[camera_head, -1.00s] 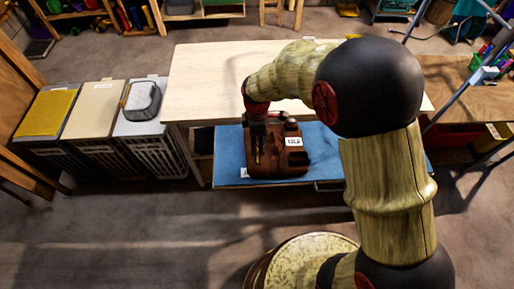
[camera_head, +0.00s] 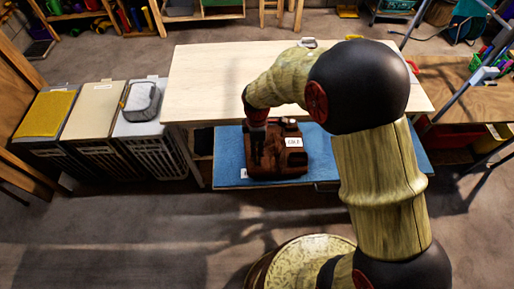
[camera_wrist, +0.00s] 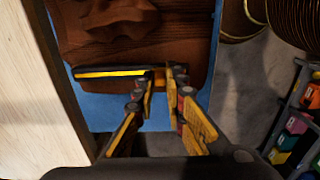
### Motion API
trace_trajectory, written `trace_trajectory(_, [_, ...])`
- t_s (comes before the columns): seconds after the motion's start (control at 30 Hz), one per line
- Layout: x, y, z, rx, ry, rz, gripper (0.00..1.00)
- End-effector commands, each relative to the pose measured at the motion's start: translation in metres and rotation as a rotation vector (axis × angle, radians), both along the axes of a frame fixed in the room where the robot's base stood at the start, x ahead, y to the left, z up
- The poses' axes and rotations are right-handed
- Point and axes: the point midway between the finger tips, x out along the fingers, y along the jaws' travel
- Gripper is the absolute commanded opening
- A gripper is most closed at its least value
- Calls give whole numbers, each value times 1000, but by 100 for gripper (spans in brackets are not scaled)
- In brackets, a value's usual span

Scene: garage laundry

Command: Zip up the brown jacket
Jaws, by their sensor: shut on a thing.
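The brown jacket (camera_head: 275,170) lies flat on a blue mat (camera_head: 222,160) on the low shelf of the pale table. It also fills the upper part of the wrist view (camera_wrist: 200,45). A black zip track with a yellow stripe (camera_wrist: 113,73) runs across it to the left of my fingers. My gripper (camera_head: 256,160) is over the left part of the jacket. In the wrist view my gripper (camera_wrist: 161,82) is closed at the end of the striped track, shut on the zip pull, which is mostly hidden between the fingertips.
The pale tabletop (camera_head: 215,85) stands above and behind the jacket, close to my forearm. A white label (camera_head: 294,142) is by the jacket's right side. Several laundry bins (camera_head: 90,115) stand left. A brown bench (camera_head: 460,90) is right. The floor in front is clear.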

Motion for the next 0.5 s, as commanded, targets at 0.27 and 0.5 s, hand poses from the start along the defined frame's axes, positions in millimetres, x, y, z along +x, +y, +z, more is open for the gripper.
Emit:
trace_trajectory(0.27, [0, 0, 0, 0, 0, 0, 0])
trace_trajectory(0.5, [0, 0, 0, 0, 0, 0, 0])
